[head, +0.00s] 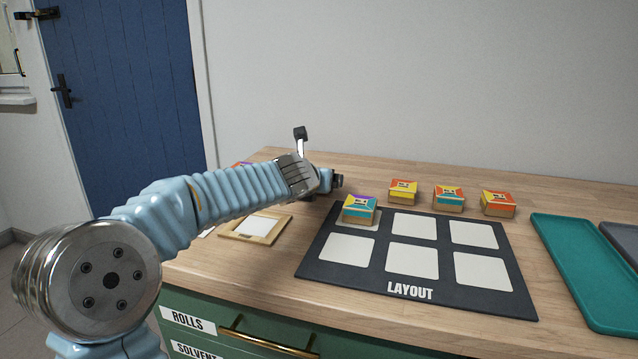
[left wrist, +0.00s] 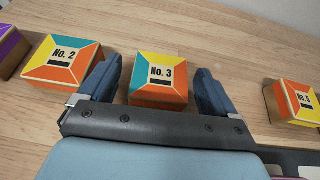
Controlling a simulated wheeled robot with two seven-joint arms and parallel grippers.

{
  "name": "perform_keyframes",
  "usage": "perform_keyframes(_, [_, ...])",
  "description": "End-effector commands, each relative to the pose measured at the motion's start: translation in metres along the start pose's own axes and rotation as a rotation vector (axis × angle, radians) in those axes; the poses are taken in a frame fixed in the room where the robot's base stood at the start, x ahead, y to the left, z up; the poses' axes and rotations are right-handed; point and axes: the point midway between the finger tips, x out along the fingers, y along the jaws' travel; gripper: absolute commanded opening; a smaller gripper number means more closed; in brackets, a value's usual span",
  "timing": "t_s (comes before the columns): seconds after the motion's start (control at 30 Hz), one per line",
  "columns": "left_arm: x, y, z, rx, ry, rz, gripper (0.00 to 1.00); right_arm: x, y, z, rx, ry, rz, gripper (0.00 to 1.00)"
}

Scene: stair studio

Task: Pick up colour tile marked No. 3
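The tile marked No. 3 (left wrist: 160,96) is a block with a yellow, teal and orange top. It sits on the wooden table in the middle of the left wrist view. My left gripper (left wrist: 158,66) is open, with one blue finger on each side of this tile and small gaps visible between. In the head view my left gripper (head: 332,181) is behind the layout mat's far left corner, and I cannot make out tile No. 3 there. My right gripper is not in view.
Tile No. 2 (left wrist: 63,72) stands close left of the gripper, No. 5 (left wrist: 293,103) farther right. The dark layout mat (head: 345,279) carries one tile (head: 359,209) at its far left space. A wooden frame (head: 255,229) lies left, a teal tray (head: 585,270) right.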

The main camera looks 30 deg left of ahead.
Motion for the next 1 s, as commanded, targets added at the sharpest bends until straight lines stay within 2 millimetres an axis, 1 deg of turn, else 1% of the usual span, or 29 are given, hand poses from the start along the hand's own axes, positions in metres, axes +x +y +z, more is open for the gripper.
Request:
perform_keyframes(0.03, [0.000,0.000,0.000,0.000,0.000,0.000,0.84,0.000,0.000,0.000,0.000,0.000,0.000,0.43])
perform_keyframes(0.3, [0.000,0.000,0.000,0.000,0.000,0.000,0.42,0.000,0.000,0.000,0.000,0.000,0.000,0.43])
perform_keyframes(0.37, [0.000,0.000,0.000,0.000,0.000,0.000,0.35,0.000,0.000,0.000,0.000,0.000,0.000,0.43])
perform_keyframes(0.6, [-0.001,0.000,0.001,0.000,0.000,0.000,0.34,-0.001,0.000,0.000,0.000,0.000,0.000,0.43])
perform_keyframes(0.77, [-0.006,0.000,0.013,-0.001,-0.001,0.000,0.34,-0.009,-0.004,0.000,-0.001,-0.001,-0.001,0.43])
perform_keyframes(0.9, [-0.015,0.000,0.036,-0.002,-0.002,0.001,0.34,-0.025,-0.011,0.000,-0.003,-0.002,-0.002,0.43])
perform_keyframes(0.97, [-0.028,-0.001,0.040,-0.002,-0.004,-0.001,0.34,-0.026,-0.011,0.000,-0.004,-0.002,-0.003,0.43])
perform_keyframes(1.0, [-0.039,-0.001,0.046,-0.002,-0.004,-0.001,0.34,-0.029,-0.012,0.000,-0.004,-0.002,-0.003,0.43])
